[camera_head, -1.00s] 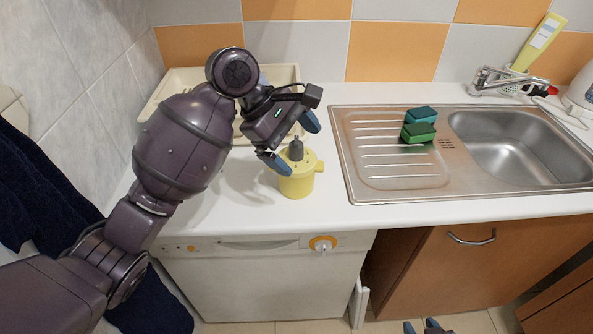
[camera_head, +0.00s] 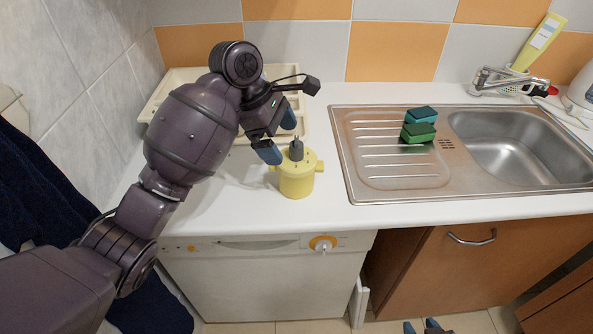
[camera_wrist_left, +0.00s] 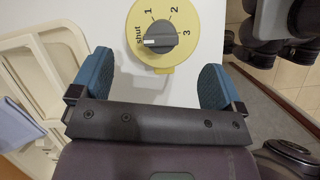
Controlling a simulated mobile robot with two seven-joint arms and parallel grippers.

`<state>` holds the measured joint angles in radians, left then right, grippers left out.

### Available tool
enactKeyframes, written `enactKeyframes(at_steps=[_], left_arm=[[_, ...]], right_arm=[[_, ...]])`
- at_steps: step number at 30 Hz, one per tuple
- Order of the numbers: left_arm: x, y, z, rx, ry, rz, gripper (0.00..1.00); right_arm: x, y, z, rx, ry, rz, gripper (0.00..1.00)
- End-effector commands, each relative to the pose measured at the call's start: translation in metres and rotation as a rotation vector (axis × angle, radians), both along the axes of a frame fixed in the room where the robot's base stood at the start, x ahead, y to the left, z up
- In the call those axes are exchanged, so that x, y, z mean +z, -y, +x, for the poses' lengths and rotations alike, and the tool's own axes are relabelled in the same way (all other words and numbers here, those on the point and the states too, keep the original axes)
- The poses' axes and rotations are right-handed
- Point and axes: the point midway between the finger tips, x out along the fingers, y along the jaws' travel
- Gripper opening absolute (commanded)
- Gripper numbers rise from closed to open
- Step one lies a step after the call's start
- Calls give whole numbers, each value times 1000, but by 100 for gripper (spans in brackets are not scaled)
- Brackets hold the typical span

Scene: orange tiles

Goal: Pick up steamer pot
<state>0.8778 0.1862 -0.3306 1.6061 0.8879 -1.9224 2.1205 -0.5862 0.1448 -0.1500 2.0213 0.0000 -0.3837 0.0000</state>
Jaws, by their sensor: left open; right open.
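The steamer pot (camera_head: 297,177) is a small yellow pot with side handles and a dark grey knob on its lid. It stands upright on the white counter, left of the sink. In the left wrist view its round yellow lid (camera_wrist_left: 183,18) shows the marks "shut", 1, 2 and 3 around the grey knob. My left gripper (camera_head: 279,139) is open and empty, above and slightly behind the pot. In the left wrist view its blue fingertips (camera_wrist_left: 156,80) are spread, with the lid beyond them. My right gripper (camera_head: 422,327) shows only as blue tips at the bottom edge.
A cream tray (camera_head: 169,88) lies behind my left arm. The steel sink (camera_head: 400,176) with a drainboard is at the right, holding a green sponge (camera_head: 418,133) and a blue sponge (camera_head: 421,115). The counter front (camera_head: 240,205) is clear.

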Motion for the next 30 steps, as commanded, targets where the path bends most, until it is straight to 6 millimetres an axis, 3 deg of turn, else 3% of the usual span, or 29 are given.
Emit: enactKeyframes(at_steps=[12,21,30], left_arm=[[-43,20,-3,-2,-2,0,94],[-46,22,-3,-1,1,-1,94],[-45,22,-3,-1,2,-3,51]], right_arm=[[0,0,0,0,0,0,43],[0,0,0,0,0,0,43],[0,0,0,0,0,0,43]])
